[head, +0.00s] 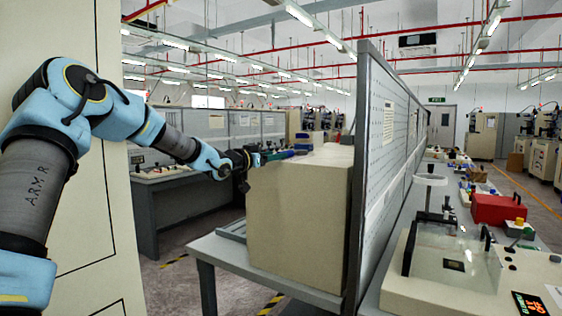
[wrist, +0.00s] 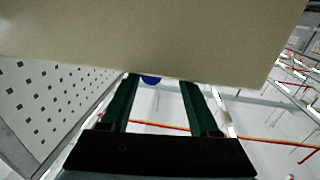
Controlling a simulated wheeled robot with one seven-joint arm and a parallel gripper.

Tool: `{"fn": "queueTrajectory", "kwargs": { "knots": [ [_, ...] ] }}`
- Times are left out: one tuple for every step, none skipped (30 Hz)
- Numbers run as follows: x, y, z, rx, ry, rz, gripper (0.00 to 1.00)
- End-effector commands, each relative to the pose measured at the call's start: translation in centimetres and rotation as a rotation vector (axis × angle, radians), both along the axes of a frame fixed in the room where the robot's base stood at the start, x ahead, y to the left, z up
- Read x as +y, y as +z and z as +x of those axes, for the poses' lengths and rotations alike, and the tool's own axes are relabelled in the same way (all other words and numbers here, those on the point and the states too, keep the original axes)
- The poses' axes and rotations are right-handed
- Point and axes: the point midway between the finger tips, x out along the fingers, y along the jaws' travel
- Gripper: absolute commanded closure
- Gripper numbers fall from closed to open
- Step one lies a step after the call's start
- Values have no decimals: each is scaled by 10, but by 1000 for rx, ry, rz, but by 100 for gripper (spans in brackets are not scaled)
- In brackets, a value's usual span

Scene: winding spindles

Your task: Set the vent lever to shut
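The vent lever cannot be made out for sure in either view. A beige box-shaped cabinet (head: 300,222) stands on a grey bench; its surface also fills the top of the wrist view (wrist: 150,35). My gripper (head: 282,154) is at the cabinet's upper left edge in the head view. In the wrist view my gripper (wrist: 159,82) has two dark green fingers held apart, their tips at the cabinet's edge. A small round blue thing (wrist: 151,79) shows between the fingers, partly hidden by that edge. Nothing is seen clamped. Contact cannot be told.
A perforated grey panel (head: 392,140) rises right of the cabinet and shows at left in the wrist view (wrist: 45,105). A bench with a clear-covered machine (head: 445,262) and a red box (head: 496,209) lies beyond it. Open floor (head: 180,285) is left of the grey bench (head: 240,268).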

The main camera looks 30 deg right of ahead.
Motion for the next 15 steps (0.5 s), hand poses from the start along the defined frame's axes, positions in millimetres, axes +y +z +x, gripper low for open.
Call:
{"fn": "queueTrajectory", "kwargs": {
  "knots": [
    [12,-4,-3,-2,3,2,39],
    [17,-3,-6,-3,2,1,39],
    [24,-4,-8,-2,3,2,39],
    [28,-4,-10,-1,2,2,39],
    [32,-4,-12,0,2,2,39],
    [38,-3,-14,-1,2,2,39],
    [41,-2,-15,-3,1,1,39],
    [44,-2,-17,-1,1,2,39],
    [47,-2,-18,-1,1,1,39],
    [49,-2,-19,-1,1,1,39],
    [50,-1,-19,-1,1,1,39],
    [52,-1,-20,0,0,1,39],
    [52,-1,-21,0,0,1,39],
    [53,-1,-21,1,0,1,39],
    [53,-1,-21,1,-1,1,39]
  ]
}}
